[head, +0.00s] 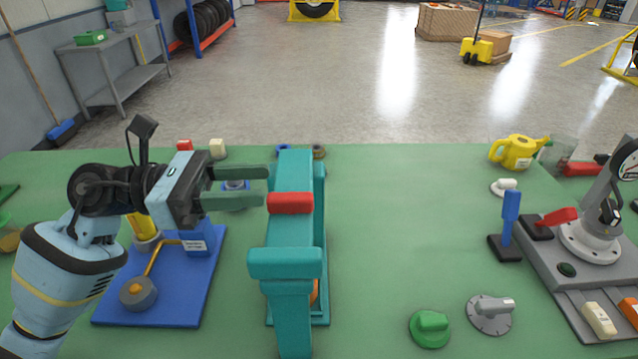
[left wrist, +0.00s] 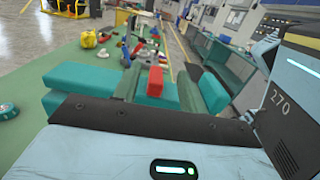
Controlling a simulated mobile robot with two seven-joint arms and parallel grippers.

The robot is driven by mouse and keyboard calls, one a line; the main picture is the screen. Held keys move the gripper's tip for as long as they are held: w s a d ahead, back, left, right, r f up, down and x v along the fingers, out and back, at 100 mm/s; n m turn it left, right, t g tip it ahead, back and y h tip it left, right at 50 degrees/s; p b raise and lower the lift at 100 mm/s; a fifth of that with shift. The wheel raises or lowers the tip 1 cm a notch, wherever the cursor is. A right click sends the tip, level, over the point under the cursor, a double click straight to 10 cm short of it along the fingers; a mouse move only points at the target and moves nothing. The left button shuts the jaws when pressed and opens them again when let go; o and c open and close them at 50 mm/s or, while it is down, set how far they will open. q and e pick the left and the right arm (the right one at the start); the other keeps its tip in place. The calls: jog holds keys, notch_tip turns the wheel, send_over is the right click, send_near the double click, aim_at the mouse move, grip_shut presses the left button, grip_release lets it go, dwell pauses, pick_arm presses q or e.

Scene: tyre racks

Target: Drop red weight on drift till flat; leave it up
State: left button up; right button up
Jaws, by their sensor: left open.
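A red block (head: 290,203), which looks like the red weight, sits at the upper front of a teal frame (head: 294,172) in the middle of the table. My left gripper (head: 266,186) is open and points right, its fingertips just left of the block and apart from it in the head view. In the left wrist view the red block (left wrist: 155,82) shows between the two fingers, beyond their tips. The drift cannot be made out; the frame hides what is beneath the block, apart from a bit of orange low on its right side. My right gripper is not in view.
Left of the frame is a blue base (head: 180,312) with a grey disc (head: 138,293). A green knob (head: 429,328), a grey dial (head: 490,313), a blue lever (head: 510,215) and a grey gauge device (head: 590,240) stand right.

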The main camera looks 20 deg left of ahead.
aim_at(303, 195)
pick_arm(q)
jog(key=d, duration=0.2)
jog(key=w+d+f+p, duration=0.1)
jog(key=d, duration=0.3)
jog(key=shift+w+d+f, duration=0.15)
jog(key=shift+w+f, duration=0.25)
jog(key=shift+w+d+f+p, duration=0.1)
jog(key=shift+d+f+p, duration=0.05)
jog(key=shift+d+p, duration=0.3)
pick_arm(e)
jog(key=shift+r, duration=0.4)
pick_arm(q)
grip_shut()
